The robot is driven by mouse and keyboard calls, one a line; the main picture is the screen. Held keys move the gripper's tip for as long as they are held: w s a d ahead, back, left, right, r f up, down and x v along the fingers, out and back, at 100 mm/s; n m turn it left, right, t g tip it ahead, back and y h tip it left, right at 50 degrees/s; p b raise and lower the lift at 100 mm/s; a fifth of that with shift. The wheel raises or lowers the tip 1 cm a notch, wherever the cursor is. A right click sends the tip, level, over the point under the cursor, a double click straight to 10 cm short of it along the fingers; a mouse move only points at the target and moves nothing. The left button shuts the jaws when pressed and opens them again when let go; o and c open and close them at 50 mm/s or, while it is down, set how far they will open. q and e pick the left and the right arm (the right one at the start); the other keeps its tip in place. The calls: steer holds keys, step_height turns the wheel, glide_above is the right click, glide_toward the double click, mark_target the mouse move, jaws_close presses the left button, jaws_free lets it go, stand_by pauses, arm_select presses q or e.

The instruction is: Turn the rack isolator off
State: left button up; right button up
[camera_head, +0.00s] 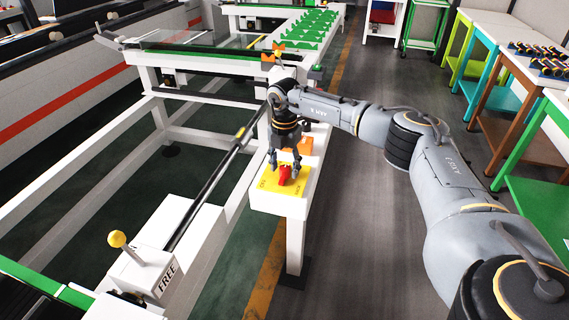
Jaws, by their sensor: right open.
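The rack isolator is a red rotary handle (284,176) on a yellow plate (268,185), set on top of a white post of the rack. Lettering shows on the plate's left and right parts, too small to read surely. My right gripper (285,167) points down from above, with its fingers open close over the red handle. One finger is on the left side and one on the right side of the handle. I cannot tell whether they touch it. My left gripper is not in view.
An orange part (304,146) sits just behind the yellow plate. A white box marked FREE (160,262) with a yellow-knobbed lever (117,240) stands at the lower left. White rack beams (190,150) run behind. Coloured tables (500,80) stand right; the grey floor between is clear.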

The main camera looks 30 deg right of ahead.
jaws_close()
steer(key=shift+n, duration=0.3)
steer(key=n+b, duration=0.1)
steer(key=n, duration=0.3)
steer(key=n+b, duration=0.1)
steer(key=n, duration=0.3)
steer(key=shift+n, duration=0.4)
steer(key=n+b, duration=0.1)
steer(key=n, duration=0.3)
steer(key=shift+d+n+b, duration=0.1)
steer(key=shift+n+b, duration=0.3)
steer(key=shift+n, duration=1.7)
steer(key=shift+r, duration=0.1)
